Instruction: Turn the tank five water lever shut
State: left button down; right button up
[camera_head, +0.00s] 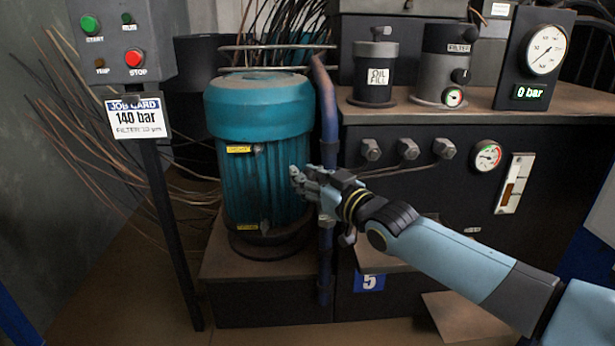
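A blue plate marked 5 (369,282) is on the dark tank front, low and right of the blue pipe (326,120). A small dark fitting (347,238) shows just below my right wrist, above and left of the plate. I cannot tell whether it is the water lever, and my arm hides part of that area. My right gripper (299,178) reaches in from the right, in front of the pipe and the teal motor (262,130). Its fingers are small and seen at an angle, so I cannot tell whether they are open. My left gripper is not in view.
A control box (122,45) with START and STOP buttons stands on a post at left, with a job card (138,118) reading 140 bar. The tank top (420,110) holds an oil fill cap (375,70), a filter (443,65) and a gauge (541,50) reading 0 bar.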

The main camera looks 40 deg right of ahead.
grip_shut()
jog(key=shift+f, duration=0.2)
